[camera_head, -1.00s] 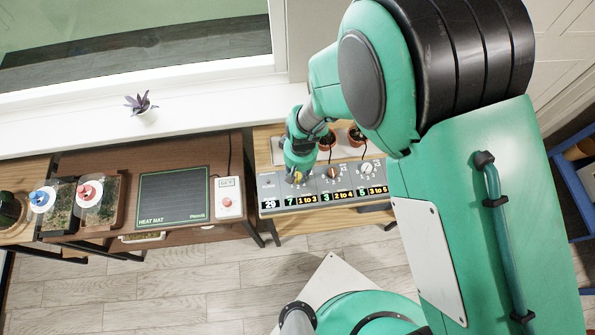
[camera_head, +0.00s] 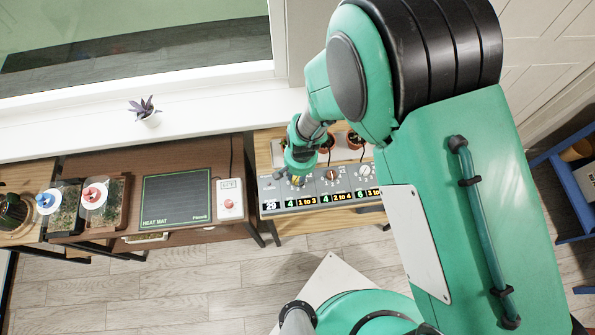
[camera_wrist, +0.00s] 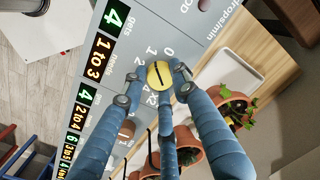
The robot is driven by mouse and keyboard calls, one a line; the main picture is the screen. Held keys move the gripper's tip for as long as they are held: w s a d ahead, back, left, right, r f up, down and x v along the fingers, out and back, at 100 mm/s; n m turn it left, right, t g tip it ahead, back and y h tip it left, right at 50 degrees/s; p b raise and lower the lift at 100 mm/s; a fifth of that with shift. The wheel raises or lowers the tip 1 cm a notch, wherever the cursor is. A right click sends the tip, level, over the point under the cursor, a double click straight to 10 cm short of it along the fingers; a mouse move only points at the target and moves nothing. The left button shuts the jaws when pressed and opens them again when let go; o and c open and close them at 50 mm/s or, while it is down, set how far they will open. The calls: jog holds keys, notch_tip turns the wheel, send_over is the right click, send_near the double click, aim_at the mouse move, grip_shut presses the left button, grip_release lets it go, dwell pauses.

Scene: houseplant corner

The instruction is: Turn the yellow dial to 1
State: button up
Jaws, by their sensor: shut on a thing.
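The yellow dial (camera_wrist: 160,74) sits on a grey control panel (camera_head: 268,195), with 0, 1 and 2 printed around it. It carries a dark line, but I cannot tell for certain which number it marks. My gripper (camera_wrist: 157,88) is shut on the dial, its blue fingers around it. In the head view the dial (camera_head: 297,181) shows just below my gripper (camera_head: 298,174). The displays beside it read 4 and "1 to 3" (camera_wrist: 102,54).
Two more dials, an orange-brown one (camera_head: 332,175) and a white one (camera_head: 365,173), are to the right. Potted plants (camera_head: 355,140) stand behind the panel. A heat mat (camera_head: 177,198) and a white box with a red button (camera_head: 229,205) lie left.

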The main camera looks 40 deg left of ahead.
jog(key=o, duration=1.1)
jog(key=shift+o, duration=0.2)
jog(key=shift+r, duration=0.1)
notch_tip(320, 180, up, 12)
jog(key=shift+w+d, duration=0.2)
jog(key=shift+d, duration=0.15)
jog(key=shift+w, duration=0.1)
